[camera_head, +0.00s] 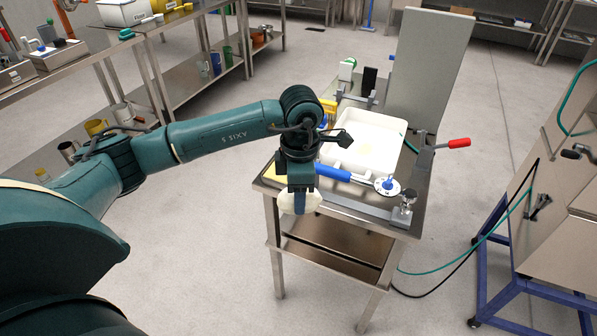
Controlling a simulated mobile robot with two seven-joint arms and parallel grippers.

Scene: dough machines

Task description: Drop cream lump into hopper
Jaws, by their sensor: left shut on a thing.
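My left gripper (299,195) points straight down at the near left edge of a steel work table. It is shut on a cream lump (288,202), whose pale sides show around the fingers. The lump hangs clear over the table's near side, apart from the table. I cannot make out a hopper for certain; a steel machine (560,230) on a blue frame stands at the right edge, only partly in view. My right gripper is not in view.
The steel table (385,213) bears a white tray (375,160), a blue-handled tool (333,172), a red-handled lever (452,144) and an upright grey panel (430,70). Shelves with jugs and cups stand at left. Hoses lie on the floor between table and machine.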

